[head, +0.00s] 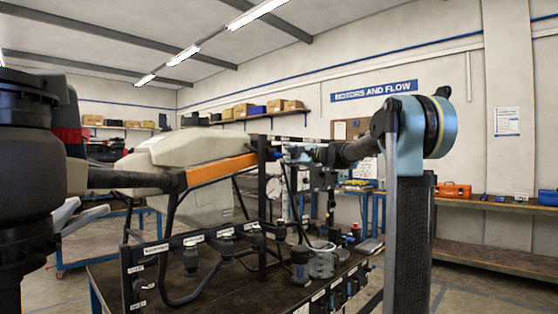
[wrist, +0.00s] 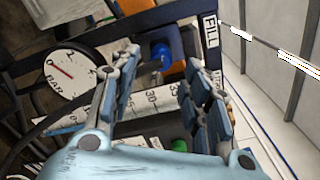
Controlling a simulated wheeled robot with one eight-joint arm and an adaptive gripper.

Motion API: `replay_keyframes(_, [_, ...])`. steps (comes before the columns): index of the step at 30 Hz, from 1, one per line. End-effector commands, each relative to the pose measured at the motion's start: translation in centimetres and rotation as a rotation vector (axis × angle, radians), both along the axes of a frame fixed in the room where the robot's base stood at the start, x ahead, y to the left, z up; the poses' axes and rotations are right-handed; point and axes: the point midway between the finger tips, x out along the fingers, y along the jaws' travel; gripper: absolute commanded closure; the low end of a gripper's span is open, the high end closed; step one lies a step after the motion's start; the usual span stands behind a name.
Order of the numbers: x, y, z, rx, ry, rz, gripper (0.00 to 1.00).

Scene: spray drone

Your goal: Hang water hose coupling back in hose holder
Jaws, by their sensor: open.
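My gripper (wrist: 164,72) is open in the wrist view, its two blue-padded fingers apart with nothing held between them. Beyond the fingers are a white scale (wrist: 150,97) with numbers, a blue cap (wrist: 161,54) and a dark cylindrical part. In the head view, my arm reaches left to the black rack, where the gripper is hard to make out. Several dark hose couplings (head: 191,261) hang at the labelled front rail (head: 205,237). I cannot tell which is the water hose coupling or which holder is its own.
A spray drone with a cream tank (head: 190,150) and orange-ended arm (head: 222,170) stands on the left. A pressure gauge (wrist: 62,72) and a FILL label (wrist: 211,31) are close to my gripper. Grey fittings (head: 322,262) stand on the dark bench top. Shelves line the back wall.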

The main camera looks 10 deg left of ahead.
Motion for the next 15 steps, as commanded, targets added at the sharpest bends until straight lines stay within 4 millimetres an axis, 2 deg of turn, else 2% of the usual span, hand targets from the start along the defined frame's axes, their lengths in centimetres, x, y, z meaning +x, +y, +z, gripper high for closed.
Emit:
replay_keyframes(6, [1.6, 2.2, 0.0, 0.000, 0.000, 0.001, 0.57])
replay_keyframes(15, [3.1, 4.1, 0.0, 0.000, 0.000, 0.001, 0.57])
